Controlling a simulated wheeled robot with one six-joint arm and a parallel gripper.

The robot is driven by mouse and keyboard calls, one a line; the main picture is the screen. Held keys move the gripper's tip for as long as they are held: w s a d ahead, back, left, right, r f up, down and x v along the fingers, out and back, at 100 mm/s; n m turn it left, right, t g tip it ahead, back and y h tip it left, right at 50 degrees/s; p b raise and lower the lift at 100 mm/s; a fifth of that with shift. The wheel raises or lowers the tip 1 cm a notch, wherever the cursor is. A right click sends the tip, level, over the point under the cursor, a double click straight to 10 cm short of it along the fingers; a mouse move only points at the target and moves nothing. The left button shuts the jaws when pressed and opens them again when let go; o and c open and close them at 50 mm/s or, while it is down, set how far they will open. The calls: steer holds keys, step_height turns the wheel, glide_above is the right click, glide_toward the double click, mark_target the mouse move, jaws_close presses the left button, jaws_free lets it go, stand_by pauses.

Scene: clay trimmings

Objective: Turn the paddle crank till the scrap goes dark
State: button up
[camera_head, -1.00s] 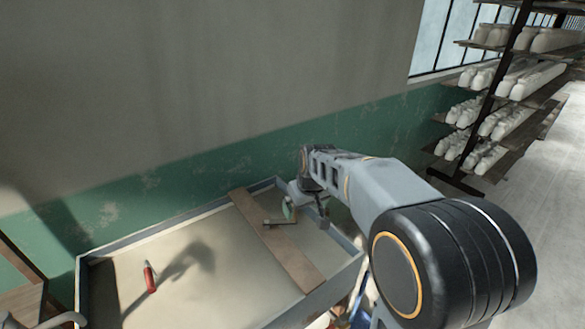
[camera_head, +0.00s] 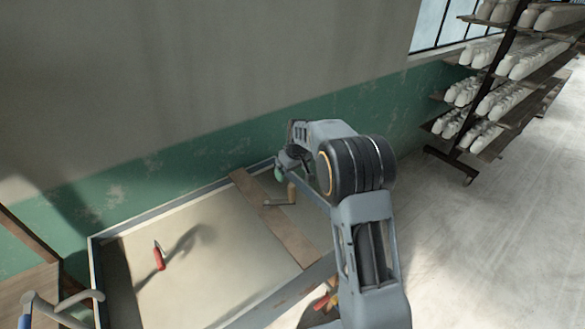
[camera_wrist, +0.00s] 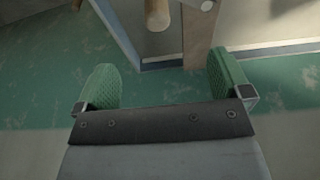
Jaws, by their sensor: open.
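The paddle crank (camera_head: 280,203) sits on a wooden plank (camera_head: 272,222) laid across a shallow tray (camera_head: 240,312). Its tan upright handle (camera_head: 291,191) also shows at the top of the wrist view (camera_wrist: 157,14). The scrap (camera_head: 215,262) in the tray looks pale beige, with shadows across it. My gripper (camera_head: 279,173) is at the tray's back right corner, beyond the crank in the picture. In the wrist view its green pads (camera_wrist: 163,82) are wide apart with nothing between them. The handle is apart from both pads. Any paddle below the plank is hidden.
A red object (camera_head: 159,256) stands in the tray's left part. A green and grey wall (camera_head: 130,185) rises close behind the tray. Shelving with white pieces (camera_head: 495,100) stands at right, with clear floor (camera_head: 480,250) before it. Bluish-grey curved parts show at lower left.

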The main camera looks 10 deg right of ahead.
mark_target(293, 186)
steer(key=b+x, duration=0.2)
steer(key=x, duration=0.1)
steer(key=s+b+x, duration=0.1)
steer(key=b+x, duration=0.1)
steer(key=x, duration=0.1)
steer(key=s+b+x, duration=0.1)
steer(key=b+x, duration=0.1)
steer(key=x, duration=0.1)
steer(key=shift+d+f, duration=0.4)
steer(key=shift+c, duration=0.2)
steer(key=c, duration=1.3)
steer(key=shift+w+p, duration=0.65)
steer(key=shift+w, duration=1.4)
steer(key=shift+c, duration=0.2)
